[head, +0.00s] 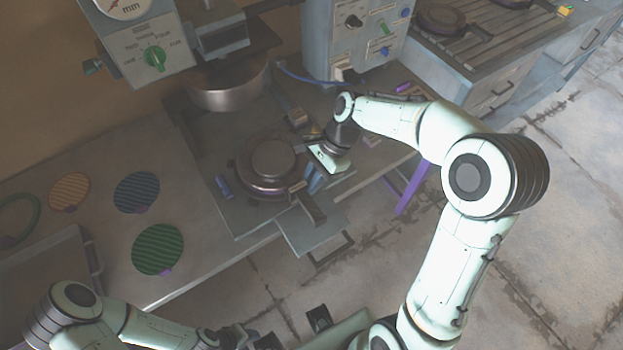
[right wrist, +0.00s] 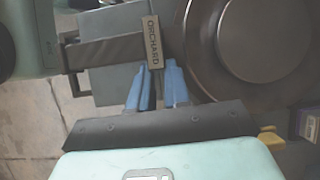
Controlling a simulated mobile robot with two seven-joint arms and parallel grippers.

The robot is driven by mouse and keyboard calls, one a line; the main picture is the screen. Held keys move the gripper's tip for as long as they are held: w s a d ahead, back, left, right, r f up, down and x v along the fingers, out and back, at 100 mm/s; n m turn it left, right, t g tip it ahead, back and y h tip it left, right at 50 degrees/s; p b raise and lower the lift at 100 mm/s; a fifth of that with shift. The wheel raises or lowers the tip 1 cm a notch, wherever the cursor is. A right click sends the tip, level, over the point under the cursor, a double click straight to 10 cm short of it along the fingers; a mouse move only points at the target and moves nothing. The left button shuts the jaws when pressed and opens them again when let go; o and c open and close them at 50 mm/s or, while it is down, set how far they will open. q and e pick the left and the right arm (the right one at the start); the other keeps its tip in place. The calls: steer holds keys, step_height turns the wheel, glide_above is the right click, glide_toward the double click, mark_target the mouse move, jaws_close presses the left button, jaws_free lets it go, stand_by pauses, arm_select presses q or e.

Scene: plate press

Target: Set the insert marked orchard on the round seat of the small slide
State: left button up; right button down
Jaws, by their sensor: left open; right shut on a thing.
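The insert marked orchard is a round dark metal piece with a raised middle (head: 272,160) and a bar handle (head: 309,205). In the right wrist view its name tag (right wrist: 153,42) reads ORCHARD, and its round body (right wrist: 255,45) fills the upper right. My right gripper (head: 315,180) is shut at the tag, its blue fingers (right wrist: 157,84) on either side. The insert lies over the small slide (head: 310,228); it hides the round seat, and I cannot tell whether it rests fully on it. My left gripper (head: 248,338) is open and low at the bottom edge, away from the slide.
The press head (head: 230,88) hangs behind the insert, beside a panel with a green knob (head: 154,57). Green (head: 158,249), blue (head: 136,192) and orange (head: 69,191) discs lie on the bench at left. A control box (head: 360,40) stands behind my right arm.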

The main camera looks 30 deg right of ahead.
steer(key=shift+f, duration=0.15)
steer(key=c, duration=1.1)
jaws_free()
steer(key=shift+d+r, duration=0.1)
steer(key=shift+r, duration=0.35)
arm_select(q)
steer(key=shift+w+r+p, duration=0.4)
steer(key=shift+r+p, duration=0.1)
steer(key=shift+r, duration=0.1)
steer(key=shift+w+r+p, duration=0.35)
steer(key=shift+r+p, duration=0.1)
steer(key=shift+r, duration=0.15)
arm_select(e)
steer(key=v, duration=1.1)
steer(key=shift+r, duration=0.2)
steer(key=shift+s+d, duration=0.1)
steer(key=shift+d, duration=0.05)
